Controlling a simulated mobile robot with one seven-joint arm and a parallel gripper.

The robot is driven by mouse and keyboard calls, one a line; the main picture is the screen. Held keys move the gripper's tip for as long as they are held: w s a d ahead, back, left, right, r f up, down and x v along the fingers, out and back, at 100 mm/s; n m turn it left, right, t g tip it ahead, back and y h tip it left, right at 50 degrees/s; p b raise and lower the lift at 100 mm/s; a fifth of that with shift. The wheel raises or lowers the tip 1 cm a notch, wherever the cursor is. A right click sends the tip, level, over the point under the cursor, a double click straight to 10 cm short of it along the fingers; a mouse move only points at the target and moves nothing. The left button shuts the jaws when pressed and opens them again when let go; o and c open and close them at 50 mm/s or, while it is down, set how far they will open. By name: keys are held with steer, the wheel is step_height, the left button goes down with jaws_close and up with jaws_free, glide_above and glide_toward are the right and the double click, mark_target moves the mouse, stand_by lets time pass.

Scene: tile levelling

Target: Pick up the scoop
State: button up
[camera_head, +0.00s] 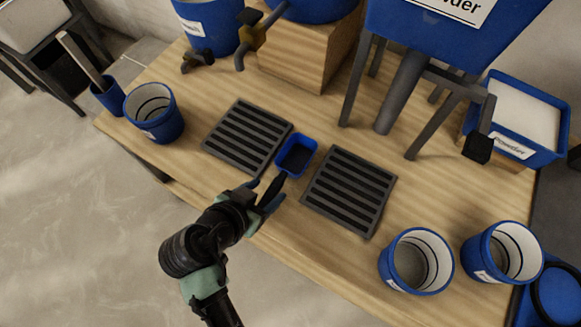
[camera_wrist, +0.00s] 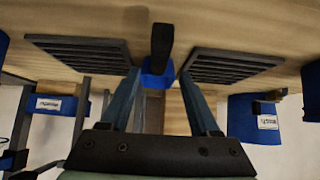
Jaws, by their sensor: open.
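The scoop has a blue square bowl (camera_head: 296,156) and a black handle. It lies on the wooden table between two dark slotted racks, its handle pointing toward the front edge. My gripper (camera_head: 264,194) is at the handle end, near the table's front edge, with its blue fingers apart. In the wrist view, the scoop (camera_wrist: 162,45) appears between the spread fingers of my gripper (camera_wrist: 160,76), with the handle toward the top. I cannot tell whether either finger touches the handle.
The left rack (camera_head: 247,136) and right rack (camera_head: 348,191) flank the scoop closely. A blue bucket (camera_head: 154,113) stands at the left; two more (camera_head: 416,261) (camera_head: 503,252) stand at the front right. A powder hopper (camera_head: 450,40) on legs and a wooden block (camera_head: 310,50) stand behind.

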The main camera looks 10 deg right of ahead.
mark_target(275, 186)
steer(key=b+x, duration=0.1)
steer(key=x, duration=0.5)
steer(key=shift+w+d+f+b, duration=0.2)
steer(key=shift+d+f+b, duration=0.05)
steer(key=shift+b, duration=0.05)
jaws_close()
